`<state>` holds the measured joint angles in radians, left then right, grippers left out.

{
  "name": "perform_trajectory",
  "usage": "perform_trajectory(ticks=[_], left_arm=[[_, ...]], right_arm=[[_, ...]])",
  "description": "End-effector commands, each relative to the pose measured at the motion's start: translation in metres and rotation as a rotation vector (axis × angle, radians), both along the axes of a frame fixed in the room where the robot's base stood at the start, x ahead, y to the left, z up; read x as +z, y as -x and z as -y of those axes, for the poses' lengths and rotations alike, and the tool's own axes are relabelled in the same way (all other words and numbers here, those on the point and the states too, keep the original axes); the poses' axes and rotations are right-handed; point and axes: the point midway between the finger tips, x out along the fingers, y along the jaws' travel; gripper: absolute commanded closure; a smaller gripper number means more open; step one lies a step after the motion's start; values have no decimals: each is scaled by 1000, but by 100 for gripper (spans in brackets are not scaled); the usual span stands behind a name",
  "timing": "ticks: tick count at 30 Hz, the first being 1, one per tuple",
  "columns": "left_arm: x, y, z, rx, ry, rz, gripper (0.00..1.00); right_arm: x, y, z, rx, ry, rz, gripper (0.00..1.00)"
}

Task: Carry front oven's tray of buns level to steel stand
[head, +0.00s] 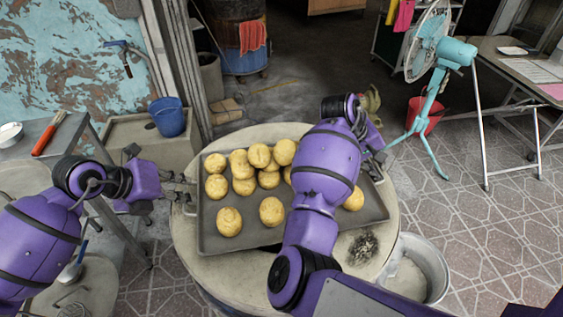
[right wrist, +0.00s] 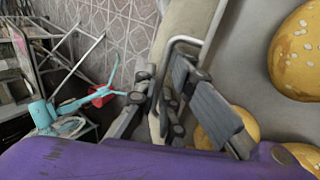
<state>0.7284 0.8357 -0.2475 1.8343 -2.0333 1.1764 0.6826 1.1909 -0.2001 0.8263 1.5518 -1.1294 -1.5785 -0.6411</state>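The grey tray (head: 213,236) holds several round golden buns (head: 229,222) and lies flat on the round pale oven top (head: 225,270). My left gripper (head: 183,193) is at the tray's left edge, its fingers spread by the handle there; whether they touch it is unclear. My right gripper (head: 374,165) is at the tray's right edge, partly hidden by my arm. In the right wrist view its fingers (right wrist: 178,108) are apart, close about the tray's wire handle (right wrist: 190,42). My right arm covers part of the tray and some buns. I cannot identify the steel stand for certain.
A metal table (head: 35,133) with a red-handled brush stands at left. A metal bucket (head: 428,268) stands right of the oven. A turquoise fan (head: 436,110), a red bucket (head: 423,118) and a folding table (head: 510,75) are farther right. Tiled floor lies open at lower right.

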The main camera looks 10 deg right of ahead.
Motion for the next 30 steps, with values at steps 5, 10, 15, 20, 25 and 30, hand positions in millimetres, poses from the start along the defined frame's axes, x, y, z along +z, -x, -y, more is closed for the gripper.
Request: perform_trajectory(ticks=[5,10,15,20,25,30], left_arm=[[0,0,0,0,0,0,100],[0,0,-1,1,-1,-1,100],[0,0,-1,2,0,-1,100],[0,0,-1,2,-1,-2,100],[4,-1,-1,2,1,4,100],[16,-4,-1,4,0,16,100]], right_arm=[[0,0,0,0,0,0,100],[1,0,0,-1,1,1,100],[1,0,1,-1,2,1,100],[1,0,1,0,2,1,100],[5,-1,2,-1,6,7,100],[18,-4,2,-1,6,19,100]])
